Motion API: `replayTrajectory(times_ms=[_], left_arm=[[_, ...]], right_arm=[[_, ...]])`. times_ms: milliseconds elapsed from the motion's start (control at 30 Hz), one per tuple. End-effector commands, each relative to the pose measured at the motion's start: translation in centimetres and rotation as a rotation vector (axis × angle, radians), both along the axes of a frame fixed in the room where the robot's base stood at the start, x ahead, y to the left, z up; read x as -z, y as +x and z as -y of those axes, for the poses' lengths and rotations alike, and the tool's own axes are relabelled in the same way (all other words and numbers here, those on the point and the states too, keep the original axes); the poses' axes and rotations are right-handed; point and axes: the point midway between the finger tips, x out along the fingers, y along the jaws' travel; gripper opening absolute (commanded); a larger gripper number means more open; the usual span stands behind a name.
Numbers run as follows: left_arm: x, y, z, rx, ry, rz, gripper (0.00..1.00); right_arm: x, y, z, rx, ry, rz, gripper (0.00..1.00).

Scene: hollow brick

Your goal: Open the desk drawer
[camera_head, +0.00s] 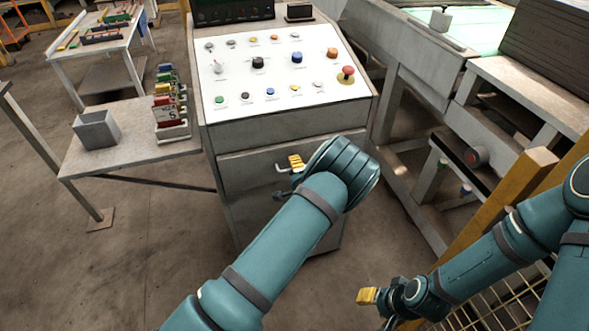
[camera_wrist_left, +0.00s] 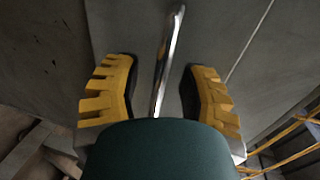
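The desk (camera_head: 290,125) is a grey metal console with drawers below its button panel. The upper drawer (camera_head: 240,172) looks flush with the desk front. Its metal bar handle (camera_head: 281,168) shows just left of my left gripper (camera_head: 296,163). In the left wrist view, the handle (camera_wrist_left: 168,62) runs between the two yellow fingers of my left gripper (camera_wrist_left: 159,92), with a gap on both sides. The fingers are open. My left arm hides part of the drawer fronts. My right gripper (camera_head: 367,296) is low at the right, away from the desk; its finger opening is unclear.
A side shelf (camera_head: 135,145) left of the desk holds a grey bin (camera_head: 96,129) and a rack of coloured items (camera_head: 170,103). A red mushroom button (camera_head: 347,74) sits on the panel. A machine frame (camera_head: 410,110) stands to the right. The floor (camera_head: 120,260) at left front is clear.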

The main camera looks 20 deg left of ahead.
Motion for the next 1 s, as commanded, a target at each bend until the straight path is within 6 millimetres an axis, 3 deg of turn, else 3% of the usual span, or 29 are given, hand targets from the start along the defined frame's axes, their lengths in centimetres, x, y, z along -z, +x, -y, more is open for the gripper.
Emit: replayTrajectory(times_ms=[33, 100, 133, 567, 767, 1000], left_arm=[[0.0, 0.0, 0.0, 0.000, 0.000, 0.000, 0.27], [0.0, 0.0, 0.0, 0.000, 0.000, 0.000, 0.02], [0.0, 0.0, 0.0, 0.000, 0.000, 0.000, 0.00], [0.0, -1.3, 0.9, 0.000, -0.002, -0.002, 0.00], [0.0, -4.4, 3.0, 0.001, -0.002, -0.005, 0.00], [0.1, -9.8, 6.7, 0.002, -0.001, -0.004, 0.00]], right_arm=[[0.0, 0.0, 0.0, 0.000, 0.000, 0.000, 0.47], [0.0, 0.0, 0.0, 0.000, 0.000, 0.000, 0.47], [0.0, 0.0, 0.0, 0.000, 0.000, 0.000, 0.47], [-0.2, 0.1, 0.0, 0.001, 0.000, 0.002, 0.47], [-0.5, 0.2, 0.0, 0.002, 0.000, 0.003, 0.47], [-0.2, 0.1, 0.0, 0.002, 0.000, 0.002, 0.47]])
